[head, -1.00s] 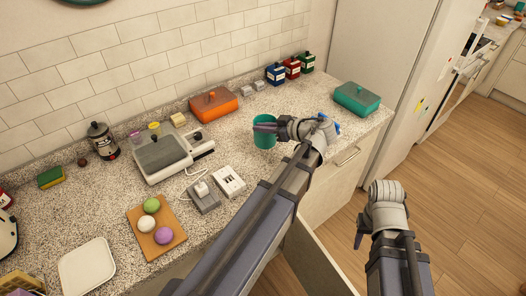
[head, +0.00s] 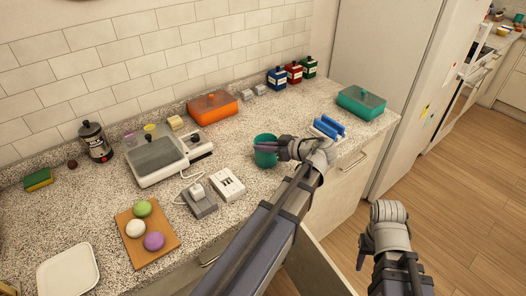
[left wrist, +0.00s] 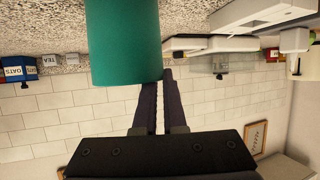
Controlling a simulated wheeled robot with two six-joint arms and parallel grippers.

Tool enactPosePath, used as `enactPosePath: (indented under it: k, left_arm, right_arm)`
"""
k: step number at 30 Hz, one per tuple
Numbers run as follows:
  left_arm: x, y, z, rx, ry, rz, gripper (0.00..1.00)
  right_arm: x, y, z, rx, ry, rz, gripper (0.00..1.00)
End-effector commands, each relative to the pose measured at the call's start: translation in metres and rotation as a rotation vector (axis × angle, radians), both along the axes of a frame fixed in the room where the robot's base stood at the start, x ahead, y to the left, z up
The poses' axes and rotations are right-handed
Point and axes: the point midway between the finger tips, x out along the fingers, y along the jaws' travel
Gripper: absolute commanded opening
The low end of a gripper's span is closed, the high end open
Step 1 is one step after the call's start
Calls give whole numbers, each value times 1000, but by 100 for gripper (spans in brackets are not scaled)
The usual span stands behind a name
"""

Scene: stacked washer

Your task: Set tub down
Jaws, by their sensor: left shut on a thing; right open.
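The tub is a teal cylinder (head: 265,151) over the front part of the counter in the head view. It also fills the top middle of the upside-down left wrist view (left wrist: 124,40). My left gripper (head: 283,149) is shut on the tub from its right side; the dark fingers show close together at its wall (left wrist: 158,85). The tub looks upright. Its base is cut off in the wrist view, so I cannot tell whether it touches the counter. My right gripper (head: 361,256) is open and empty, over the floor right of the counter.
A blue-and-white item (head: 327,128) lies just behind my left wrist. A teal lidded box (head: 361,102) stands right, an orange one (head: 213,107) behind left. A white switch block (head: 227,184) and grey plug block (head: 200,200) lie left.

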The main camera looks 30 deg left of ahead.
Motion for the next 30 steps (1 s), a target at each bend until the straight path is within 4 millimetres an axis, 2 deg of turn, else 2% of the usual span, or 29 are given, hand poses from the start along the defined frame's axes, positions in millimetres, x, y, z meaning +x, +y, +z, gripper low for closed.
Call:
enactPosePath:
  k: [8, 9, 17, 26, 30]
  left_arm:
    - [0, 0, -2, 0, 0, 0, 0]
    - [0, 0, -1, -1, 0, 0, 11]
    - [0, 0, -1, -1, 0, 0, 39]
    - [0, 0, 4, -1, 0, 0, 39]
    - [-1, -18, 13, -1, 0, -3, 39]
  right_arm:
    - [0, 0, -2, 0, 0, 0, 45]
    - [0, 0, -1, 0, 0, 0, 45]
    - [0, 0, 0, 0, 0, 0, 45]
    - [0, 0, 4, 0, 0, 0, 45]
    - [0, 0, 13, 0, 0, 0, 45]
